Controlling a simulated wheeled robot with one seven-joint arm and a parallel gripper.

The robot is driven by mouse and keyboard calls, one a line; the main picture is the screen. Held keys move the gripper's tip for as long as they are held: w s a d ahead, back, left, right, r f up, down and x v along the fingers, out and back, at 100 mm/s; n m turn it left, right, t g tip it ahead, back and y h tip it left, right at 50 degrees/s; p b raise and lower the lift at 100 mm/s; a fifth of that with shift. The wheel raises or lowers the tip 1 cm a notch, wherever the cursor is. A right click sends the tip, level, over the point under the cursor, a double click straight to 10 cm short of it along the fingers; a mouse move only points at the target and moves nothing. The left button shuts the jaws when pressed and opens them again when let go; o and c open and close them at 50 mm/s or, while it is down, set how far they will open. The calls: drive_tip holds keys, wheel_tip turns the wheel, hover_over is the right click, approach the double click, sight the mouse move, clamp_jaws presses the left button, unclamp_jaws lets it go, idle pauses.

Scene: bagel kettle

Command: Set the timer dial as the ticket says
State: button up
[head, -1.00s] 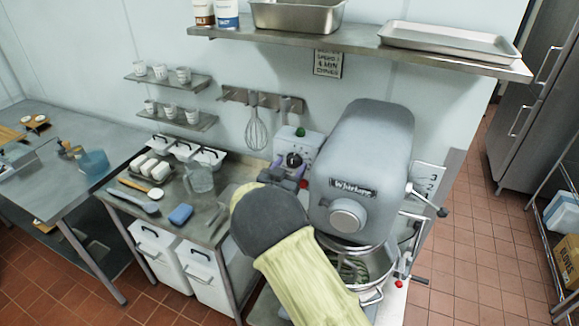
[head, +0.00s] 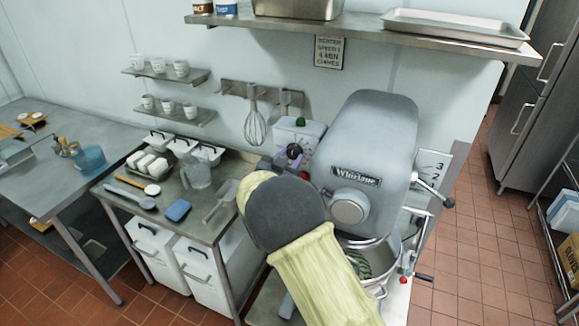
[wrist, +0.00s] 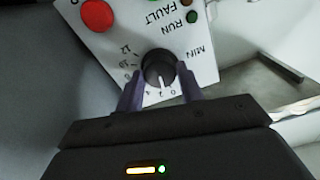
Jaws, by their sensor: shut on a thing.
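The timer dial is a black round knob (wrist: 158,66) with a white pointer, on a pale control box (head: 313,133) beside the mixer. In the wrist view the pointer aims down at the scale, between the 0 and the 4; the exact mark is hard to read. My gripper (wrist: 158,72) is shut on the knob, one dark purple finger on each side. The head view shows the knob (head: 293,150) with the gripper just below it, partly behind my arm. The ticket (head: 329,52) on the wall appears to read beater, speed 1, 4 min; its last line is unclear.
The box also has a red button (wrist: 97,15) and RUN and FAULT lamps. The large grey mixer (head: 365,160) stands close on the right. A whisk (head: 254,126) hangs on the left. A scoop (head: 220,200) and a blue sponge (head: 177,210) lie on the bench.

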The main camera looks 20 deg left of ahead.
drive_tip(key=m+b, duration=0.1)
drive_tip(key=b, duration=0.2)
drive_tip(key=m+b, duration=0.2)
drive_tip(key=b, duration=0.1)
drive_tip(key=shift+f+m+b, duration=0.3)
drive_tip(key=shift+f, duration=0.1)
drive_tip(key=m+b, duration=0.2)
drive_tip(key=b, duration=0.1)
drive_tip(key=shift+r+m+b, duration=0.15)
drive_tip(key=shift+m+b, duration=0.15)
drive_tip(key=shift+b, duration=0.1)
drive_tip(key=shift+r+m+b, duration=0.1)
drive_tip(key=shift+m+b, duration=0.2)
drive_tip(key=shift+b, duration=0.1)
drive_tip(key=shift+r, duration=0.1)
drive_tip(key=o, duration=1)
drive_tip(key=shift+s, duration=0.1)
drive_tip(key=s+a+b, duration=0.1)
drive_tip(key=s+b, duration=0.4)
drive_tip(key=s, duration=1.2)
drive_tip(key=shift+a, duration=0.15)
